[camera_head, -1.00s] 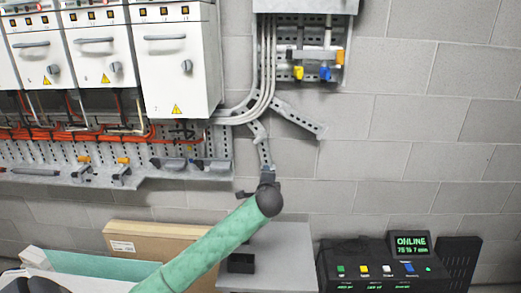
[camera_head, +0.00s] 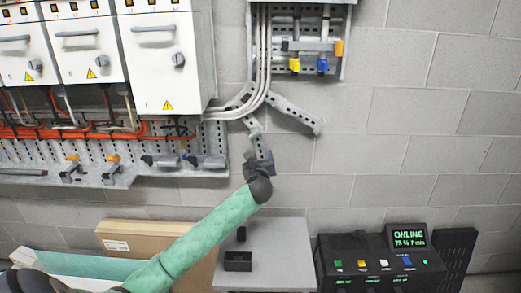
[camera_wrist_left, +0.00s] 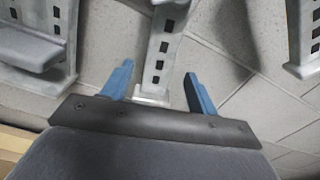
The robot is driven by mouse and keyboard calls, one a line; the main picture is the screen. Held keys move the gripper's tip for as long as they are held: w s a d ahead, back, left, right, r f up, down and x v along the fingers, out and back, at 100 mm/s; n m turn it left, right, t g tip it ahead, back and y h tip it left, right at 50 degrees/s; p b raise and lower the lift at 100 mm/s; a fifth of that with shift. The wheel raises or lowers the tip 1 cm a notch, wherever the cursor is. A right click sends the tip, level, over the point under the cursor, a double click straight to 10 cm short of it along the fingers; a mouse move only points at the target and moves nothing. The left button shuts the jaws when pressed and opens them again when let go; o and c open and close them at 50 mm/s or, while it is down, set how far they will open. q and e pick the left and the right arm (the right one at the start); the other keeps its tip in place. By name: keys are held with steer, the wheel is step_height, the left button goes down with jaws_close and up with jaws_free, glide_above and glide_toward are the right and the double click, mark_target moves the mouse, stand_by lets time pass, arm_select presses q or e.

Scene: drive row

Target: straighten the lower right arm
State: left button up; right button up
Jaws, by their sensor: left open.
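A grey perforated metal bracket is on the wall below the white conduits. One arm (camera_head: 295,115) slants down to the right. Another arm (camera_head: 256,139) hangs below the conduits and looks bent, its lower part running down to my left gripper (camera_head: 260,158). In the left wrist view a perforated arm (camera_wrist_left: 160,50) reaches between the two blue fingers of my open left gripper (camera_wrist_left: 159,72), with gaps visible on both sides. Its end is near the gripper's palm. My right gripper is not in view.
White switch cabinets (camera_head: 165,65) and a perforated rail (camera_head: 200,165) with orange cables are on the left. A grey table (camera_head: 285,245) with a black open box (camera_head: 237,260) stands below. A black console (camera_head: 380,265) stands at right. The wall on the right is bare.

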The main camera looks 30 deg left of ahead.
mark_target(263, 150)
arm_select(q)
steer(key=shift+p+x, duration=0.45)
steer(key=shift+x, duration=2.7)
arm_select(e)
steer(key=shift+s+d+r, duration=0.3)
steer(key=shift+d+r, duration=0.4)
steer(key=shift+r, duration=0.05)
arm_select(q)
steer(key=shift+d, duration=0.1)
steer(key=shift+c, duration=0.5)
jaws_close()
steer(key=shift+w+d+r+n+p, duration=0.25)
steer(key=shift+d+n+p, duration=0.15)
steer(key=shift+n, duration=0.3)
steer(key=shift+w+d+r+n+p, duration=0.2)
steer(key=shift+w+d+n+p, duration=0.15)
steer(key=shift+d+n, duration=0.45)
steer(key=shift+w+d+r+n, duration=0.15)
steer(key=shift+w+r+n, duration=0.1)
steer(key=shift+n, duration=0.75)
steer(key=shift+w+d+r, duration=0.1)
steer(key=shift+n, duration=0.3)
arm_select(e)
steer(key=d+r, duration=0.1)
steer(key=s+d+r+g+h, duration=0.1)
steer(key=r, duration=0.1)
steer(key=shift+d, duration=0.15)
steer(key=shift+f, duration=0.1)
